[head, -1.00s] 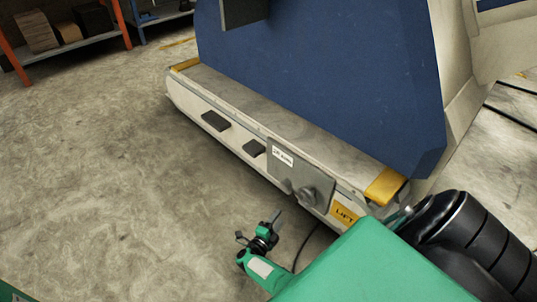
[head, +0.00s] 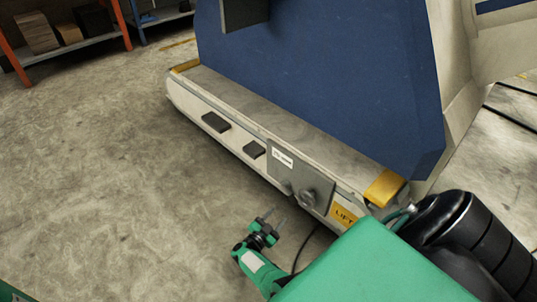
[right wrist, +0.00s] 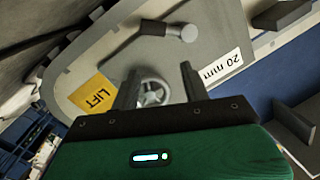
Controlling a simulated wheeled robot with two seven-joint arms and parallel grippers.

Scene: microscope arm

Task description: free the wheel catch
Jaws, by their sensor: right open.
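A spoked grey hand wheel (right wrist: 152,92) sits on the grey plate on the side of the machine base. It also shows in the head view (head: 307,198). A short dark lever with a silver end (right wrist: 165,30) is on the same plate, apart from the wheel. Which part is the catch is not marked. My right gripper (head: 277,222) is open and empty, its fingers pointing at the plate. In the right wrist view its fingers (right wrist: 159,88) stand either side of the wheel; contact cannot be told. My left gripper is out of view.
Two dark blocks (head: 215,122) jut from the base's side to the left. The concrete floor (head: 110,190) to the left is clear. A shelf (head: 65,50) stands far back.

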